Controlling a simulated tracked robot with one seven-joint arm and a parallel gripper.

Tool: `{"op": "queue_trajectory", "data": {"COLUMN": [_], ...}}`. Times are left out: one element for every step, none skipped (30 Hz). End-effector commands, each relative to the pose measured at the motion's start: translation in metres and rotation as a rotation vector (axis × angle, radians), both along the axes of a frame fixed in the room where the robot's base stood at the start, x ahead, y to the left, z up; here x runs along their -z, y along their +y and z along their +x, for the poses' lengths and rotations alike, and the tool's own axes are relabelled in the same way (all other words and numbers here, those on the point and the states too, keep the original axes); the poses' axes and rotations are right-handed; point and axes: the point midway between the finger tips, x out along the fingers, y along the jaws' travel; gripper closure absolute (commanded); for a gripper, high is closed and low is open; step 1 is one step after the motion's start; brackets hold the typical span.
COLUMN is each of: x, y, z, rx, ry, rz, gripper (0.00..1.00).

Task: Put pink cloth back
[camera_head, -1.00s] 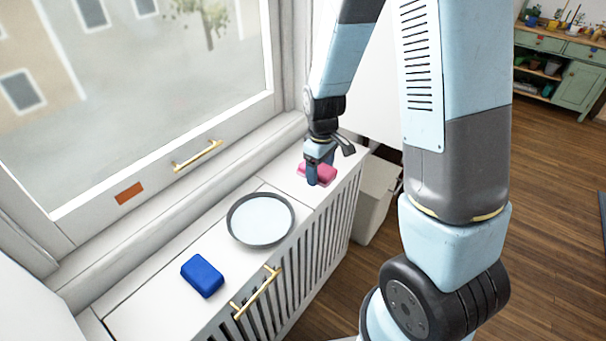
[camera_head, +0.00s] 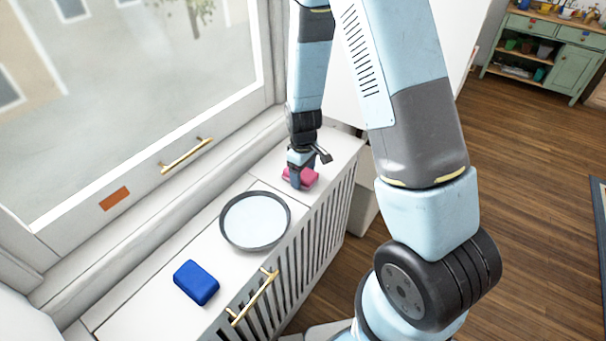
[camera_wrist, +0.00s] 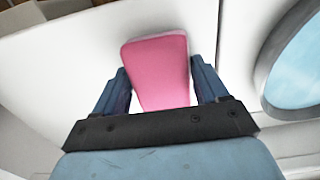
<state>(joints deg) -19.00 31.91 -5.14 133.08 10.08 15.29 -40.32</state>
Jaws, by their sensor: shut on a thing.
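The pink cloth (camera_head: 309,178) is a small folded block at the far end of the white ledge under the window. It also shows in the wrist view (camera_wrist: 158,70), between my two blue fingers. My gripper (camera_head: 297,184) points down and is shut on the cloth, with one finger on each side of it. In the wrist view my gripper (camera_wrist: 160,92) covers the cloth's near end. I cannot tell whether the cloth's underside touches the ledge.
A round grey-rimmed dish (camera_head: 227,240) stands on the white ledge (camera_head: 140,308), nearer than the cloth. A blue block (camera_head: 196,282) lies nearer still. A brass handle (camera_head: 254,298) sticks out at the ledge's front. A green cabinet (camera_head: 560,65) stands far right across the wood floor.

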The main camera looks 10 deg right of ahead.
Motion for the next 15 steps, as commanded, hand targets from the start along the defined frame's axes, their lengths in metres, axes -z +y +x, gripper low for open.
{"op": "queue_trajectory", "data": {"x": [0.0049,0.0063,0.0071,0.0073,0.0072,0.007,0.007,0.007,0.007,0.007,0.007,0.0069,0.0069,0.0068,0.0068], "y": [-0.0001,-0.0001,0.0,0.0,-0.0001,-0.0001,-0.0001,-0.0002,-0.0002,-0.0002,-0.0002,-0.0002,-0.0001,0.0,0.0], "z": [-0.0006,-0.0005,-0.0003,-0.0001,-0.0001,-0.0002,-0.0001,-0.0002,-0.0004,-0.0003,-0.0003,-0.0003,-0.0004,-0.0003,-0.0003], "rx": [0.0,0.0,0.0,0.0,0.0,0.0,0.0,0.0,0.0,0.0,0.0,0.0,0.0,0.0,0.0], "ry": [0.002,0.002,0.001,0.0,-0.001,0.0,0.0,0.0,0.001,0.001,0.001,0.0,0.0,0.0,0.0], "rz": [-0.001,-0.001,-0.001,0.0,-0.001,0.0,0.0,0.0,-0.001,-0.001,-0.001,0.0,0.0,0.0,0.0], "gripper": [0.51,0.51,0.55,0.55,0.55,0.55,0.55,0.55,0.24,0.21,0.18,0.15,0.12,0.09,0.05]}}
